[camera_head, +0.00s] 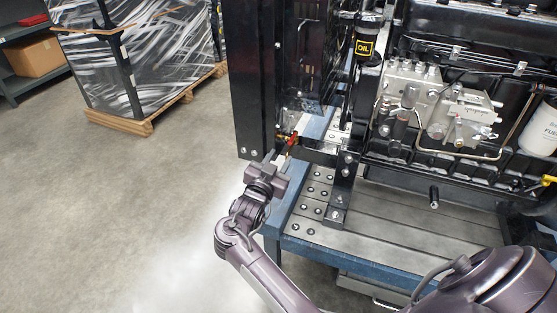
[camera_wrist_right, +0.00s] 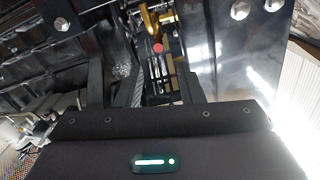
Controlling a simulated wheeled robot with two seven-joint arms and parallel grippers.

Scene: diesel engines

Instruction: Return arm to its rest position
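My right arm (camera_head: 255,265) comes in from the lower right of the head view. Its gripper (camera_head: 277,160) is by the lower front of the engine stand, close to a small red-handled brass valve (camera_head: 292,140). In the right wrist view the gripper (camera_wrist_right: 143,78) has its two dark fingers spread apart, with nothing held between them. The brass fitting (camera_wrist_right: 162,22) and a red round end (camera_wrist_right: 157,47) lie beyond the fingertips, apart from them as far as I can tell. My left gripper is not in view.
The engine (camera_head: 440,120) and black upright frame (camera_head: 252,80) stand close beside the gripper on a blue-edged metal bench (camera_head: 390,235). A wrapped pallet load (camera_head: 140,65) and shelf with a cardboard box (camera_head: 35,57) stand at upper left. The floor (camera_head: 110,210) at left is clear.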

